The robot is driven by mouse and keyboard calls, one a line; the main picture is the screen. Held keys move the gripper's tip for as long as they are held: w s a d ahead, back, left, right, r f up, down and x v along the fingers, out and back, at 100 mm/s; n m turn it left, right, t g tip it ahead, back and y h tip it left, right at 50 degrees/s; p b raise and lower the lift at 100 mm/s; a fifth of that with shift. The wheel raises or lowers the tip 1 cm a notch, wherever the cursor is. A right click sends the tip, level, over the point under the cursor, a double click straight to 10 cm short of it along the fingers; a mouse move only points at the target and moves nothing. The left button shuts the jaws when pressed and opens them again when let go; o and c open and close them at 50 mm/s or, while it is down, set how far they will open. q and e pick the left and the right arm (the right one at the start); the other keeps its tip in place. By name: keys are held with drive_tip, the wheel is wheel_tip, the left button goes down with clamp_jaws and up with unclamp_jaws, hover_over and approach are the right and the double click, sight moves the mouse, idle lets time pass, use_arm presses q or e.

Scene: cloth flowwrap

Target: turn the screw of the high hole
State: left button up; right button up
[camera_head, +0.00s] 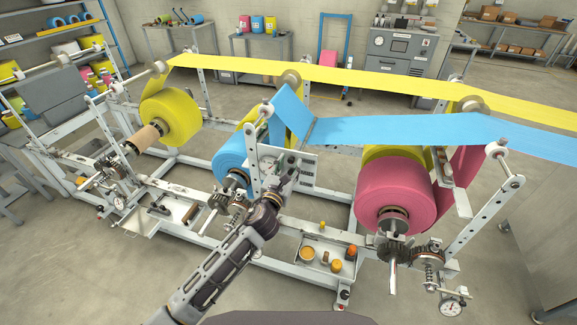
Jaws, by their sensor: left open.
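My left gripper (284,187) reaches up from the bottom of the head view, with its arm coming from the lower left. Its fingertips are in front of a pale metal bracket plate (305,166) on the middle upright of the frame, below the blue web. The fingers are small in view and look open, with nothing visible held. I cannot make out the screw or the high hole clearly; the gripper covers part of the plate. Whether the fingertips touch it cannot be told. My right gripper is not in view.
A blue roll (231,158) is left of the gripper, a yellow roll (170,118) farther left, and a pink roll (396,193) to the right. A yellow web (370,80) and blue web (400,128) cross above. A small parts tray (312,239) sits below right.

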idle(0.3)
use_arm(q)
clamp_jaws()
